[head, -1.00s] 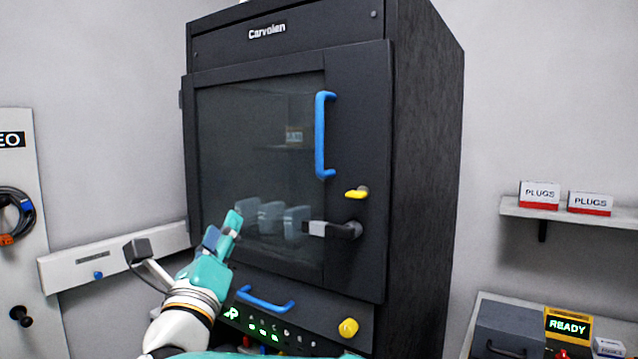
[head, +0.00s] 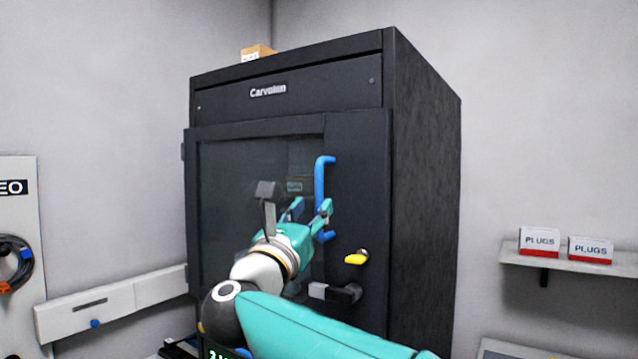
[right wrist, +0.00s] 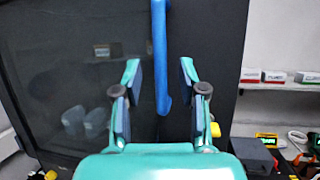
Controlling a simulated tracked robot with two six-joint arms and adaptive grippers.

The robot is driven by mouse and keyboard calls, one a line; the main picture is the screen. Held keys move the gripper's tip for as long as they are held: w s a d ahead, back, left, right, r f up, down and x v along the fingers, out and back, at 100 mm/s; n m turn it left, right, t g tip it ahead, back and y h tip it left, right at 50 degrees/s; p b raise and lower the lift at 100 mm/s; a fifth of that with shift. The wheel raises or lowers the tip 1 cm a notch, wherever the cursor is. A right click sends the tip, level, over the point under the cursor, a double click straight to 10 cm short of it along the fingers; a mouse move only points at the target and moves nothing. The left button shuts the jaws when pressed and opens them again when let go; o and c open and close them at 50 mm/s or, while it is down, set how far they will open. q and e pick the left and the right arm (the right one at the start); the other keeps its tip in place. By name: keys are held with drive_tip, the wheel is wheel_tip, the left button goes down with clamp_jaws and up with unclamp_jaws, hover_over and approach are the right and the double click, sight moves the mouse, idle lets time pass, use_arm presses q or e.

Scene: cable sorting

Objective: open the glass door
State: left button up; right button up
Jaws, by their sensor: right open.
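The glass door (head: 225,190) of the dark cabinet looks shut, with a black frame and a vertical blue handle (head: 320,180). My right gripper (head: 311,208) is open in front of the handle's lower part. In the right wrist view, the blue handle (right wrist: 160,60) runs down between the two spread fingers (right wrist: 158,95), and I cannot tell how far in front of them it is. Below the handle are a yellow key-like knob (head: 356,258) and a black lever latch with a pale end (head: 336,292). My left gripper is not in view.
A shelf (head: 570,262) with two boxes of plugs is on the right wall. A cardboard box (head: 258,52) sits on top of the cabinet. A white rail (head: 110,302) and a panel with a coiled cable (head: 14,262) are at the left.

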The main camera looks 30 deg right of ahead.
sight(317, 200)
drive_tip(key=shift+p+x, duration=0.85)
drive_tip(key=shift+x, duration=1.4)
clamp_jaws()
